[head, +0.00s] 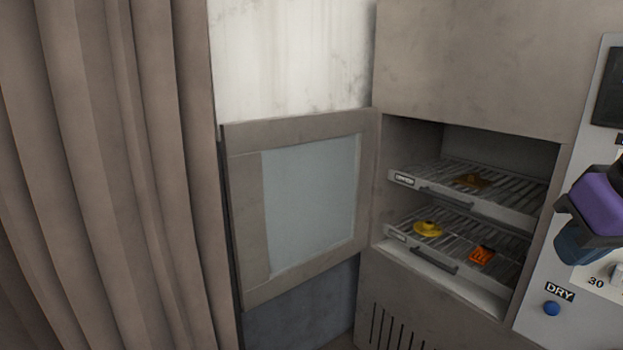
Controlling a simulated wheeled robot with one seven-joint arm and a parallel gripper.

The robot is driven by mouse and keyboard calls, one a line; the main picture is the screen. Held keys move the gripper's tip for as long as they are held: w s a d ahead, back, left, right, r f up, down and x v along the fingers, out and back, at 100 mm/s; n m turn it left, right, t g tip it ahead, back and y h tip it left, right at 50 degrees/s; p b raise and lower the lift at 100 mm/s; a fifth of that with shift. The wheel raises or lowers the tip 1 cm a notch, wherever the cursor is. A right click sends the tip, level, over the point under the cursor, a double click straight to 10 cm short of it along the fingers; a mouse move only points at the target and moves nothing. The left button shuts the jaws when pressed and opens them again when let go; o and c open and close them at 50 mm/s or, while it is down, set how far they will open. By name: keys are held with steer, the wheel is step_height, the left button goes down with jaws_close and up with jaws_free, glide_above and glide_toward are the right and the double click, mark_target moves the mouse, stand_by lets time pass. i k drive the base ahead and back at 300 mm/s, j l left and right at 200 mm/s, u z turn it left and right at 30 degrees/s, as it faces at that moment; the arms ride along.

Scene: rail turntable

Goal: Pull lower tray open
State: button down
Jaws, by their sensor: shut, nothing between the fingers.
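The lower tray (398,234) is a grey wire rack with a pale front edge and a dark bar handle (434,261). It sits inside the open cabinet, just above the cabinet floor, and looks pushed in. A yellow round piece (427,229) and an orange piece (481,256) lie on it. Its right end is partly hidden by the cabinet's side. My gripper's fingers are not visible; only a purple and dark blue part that looks like my arm shows at the right edge, in front of the control panel.
The upper tray (404,179), with its own handle and a brown piece (471,181) on it, is directly above. The cabinet door (245,215) stands open to the left. A curtain (105,180) hangs far left. The control panel (541,325) has a blue button (552,308) under "DRY".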

mark_target(439, 259)
steer(key=k+l+z, duration=0.1)
steer(key=l, duration=0.45)
steer(key=k+l, duration=0.1)
steer(key=l, duration=0.5)
steer(key=k+l+z, duration=0.15)
steer(key=l, duration=1)
steer(key=i+j, duration=0.15)
steer(key=j, duration=0.2)
steer(key=i+j, duration=0.15)
steer(key=j, duration=0.2)
steer(key=i+j, duration=0.15)
steer(key=j, duration=0.25)
steer(key=i+j, duration=0.15)
steer(key=j, duration=0.2)
steer(key=i+z, duration=0.05)
